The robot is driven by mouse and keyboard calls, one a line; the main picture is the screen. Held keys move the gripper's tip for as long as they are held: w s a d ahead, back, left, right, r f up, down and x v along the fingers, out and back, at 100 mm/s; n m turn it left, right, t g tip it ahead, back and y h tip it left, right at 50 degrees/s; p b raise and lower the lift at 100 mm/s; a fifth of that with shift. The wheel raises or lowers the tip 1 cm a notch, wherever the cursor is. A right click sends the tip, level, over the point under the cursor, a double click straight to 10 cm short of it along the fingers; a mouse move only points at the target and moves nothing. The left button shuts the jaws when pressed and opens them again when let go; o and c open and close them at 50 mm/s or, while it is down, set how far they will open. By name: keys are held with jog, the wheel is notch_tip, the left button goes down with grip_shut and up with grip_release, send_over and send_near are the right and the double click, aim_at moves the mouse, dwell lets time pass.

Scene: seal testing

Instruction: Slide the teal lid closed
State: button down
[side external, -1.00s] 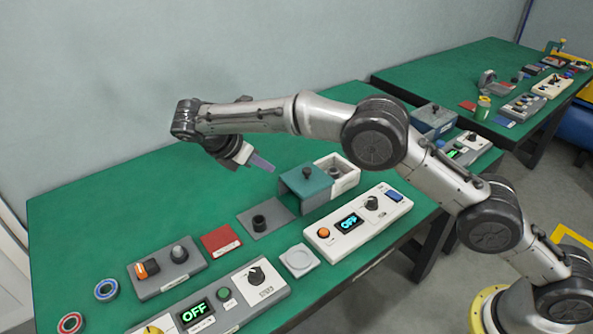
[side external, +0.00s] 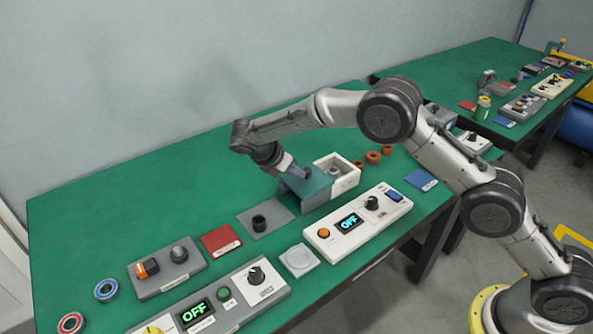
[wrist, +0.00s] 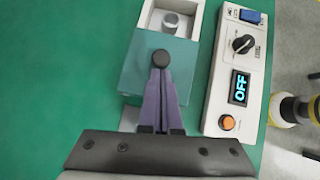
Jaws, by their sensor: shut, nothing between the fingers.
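The teal lid (side external: 308,184) lies on a white box (side external: 345,181) and leaves the far part of the box open. In the wrist view the teal lid (wrist: 150,82) has a dark round knob (wrist: 161,58) on top, and a grey round piece (wrist: 170,21) shows in the open part of the box. My gripper (wrist: 160,72) is shut, with its purple fingertips at the near side of the knob. They look touching or nearly so; I cannot tell which. In the side view my gripper (side external: 296,172) is over the lid and partly hides the knob.
A white control panel (side external: 358,224) reading OFF stands close beside the box. A grey plate with a black ring (side external: 259,222) lies on the near side of the lid. Orange-brown rings (side external: 373,157) and a blue pad (side external: 421,180) lie beyond the box. The green table behind is clear.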

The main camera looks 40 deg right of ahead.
jog(key=d, duration=1)
jog(key=shift+d, duration=0.4)
